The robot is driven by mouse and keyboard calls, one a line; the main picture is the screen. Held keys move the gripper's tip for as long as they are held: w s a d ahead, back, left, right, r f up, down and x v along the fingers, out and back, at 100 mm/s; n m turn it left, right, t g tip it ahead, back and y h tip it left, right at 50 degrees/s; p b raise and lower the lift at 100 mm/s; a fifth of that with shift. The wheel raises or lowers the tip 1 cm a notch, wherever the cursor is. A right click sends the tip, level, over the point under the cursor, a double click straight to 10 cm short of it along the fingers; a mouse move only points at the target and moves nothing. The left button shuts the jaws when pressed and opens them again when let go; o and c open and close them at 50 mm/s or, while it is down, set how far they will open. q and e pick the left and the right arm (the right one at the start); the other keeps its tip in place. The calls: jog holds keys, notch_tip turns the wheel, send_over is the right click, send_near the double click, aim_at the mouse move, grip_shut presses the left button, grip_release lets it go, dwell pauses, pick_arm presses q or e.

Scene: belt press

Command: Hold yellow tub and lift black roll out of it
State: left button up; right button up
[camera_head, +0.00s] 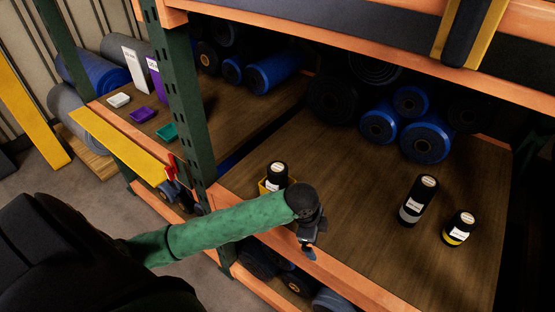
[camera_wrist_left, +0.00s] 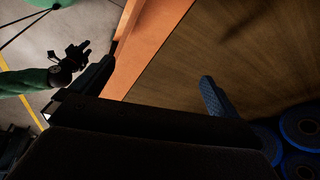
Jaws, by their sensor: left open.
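A small yellow tub (camera_head: 262,187) stands on the wooden shelf near its front left corner, partly hidden behind my left wrist. An upright black roll (camera_head: 278,175) with a white label stands in it. My left gripper (camera_head: 309,248) is open and empty, over the shelf's orange front edge, to the right of the tub and apart from it. Its fingers (camera_wrist_left: 155,92) stand wide apart in the left wrist view, with no tub or roll between them. My right gripper (camera_wrist_left: 80,50) shows small at the left of that view, away from the shelf; its jaws are unclear.
A tall black roll (camera_head: 418,199) and a short black roll with a yellow band (camera_head: 459,228) stand to the right. Blue rolls (camera_head: 427,139) lie at the back. A green post (camera_head: 182,95) rises left of the tub.

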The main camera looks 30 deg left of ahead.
aim_at(277, 167)
pick_arm(q)
jog(key=w+a+r+m+y, duration=0.1)
jog(key=w+a+r, duration=0.2)
jog(key=a, duration=0.3)
jog(key=w+a+r+m+g+p, duration=0.1)
jog(key=w+a+r+m, duration=0.1)
jog(key=a, duration=0.5)
jog(key=w+a+r+m+g+y, duration=0.1)
jog(key=w+a+r, duration=0.4)
jog(key=a+r, duration=0.1)
jog(key=shift+a+r+m+y+p, duration=0.3)
jog(key=shift+a+r, duration=0.05)
pick_arm(e)
jog(key=s+d+f, duration=0.2)
jog(key=s+f, duration=0.5)
jog(key=f, duration=0.3)
jog(key=s+d+f, duration=0.2)
jog(key=s+f, duration=0.5)
jog(key=f, duration=0.3)
pick_arm(q)
jog(key=shift+f, duration=0.15)
jog(key=shift+f+p, duration=1.6)
jog(key=shift+f, duration=2.1)
pick_arm(e)
jog(key=s+d+f+g, duration=0.1)
jog(key=s, duration=0.6)
jog(key=shift+s+d+f, duration=0.2)
jog(key=shift+s, duration=0.2)
pick_arm(q)
jog(key=shift+c, duration=0.2)
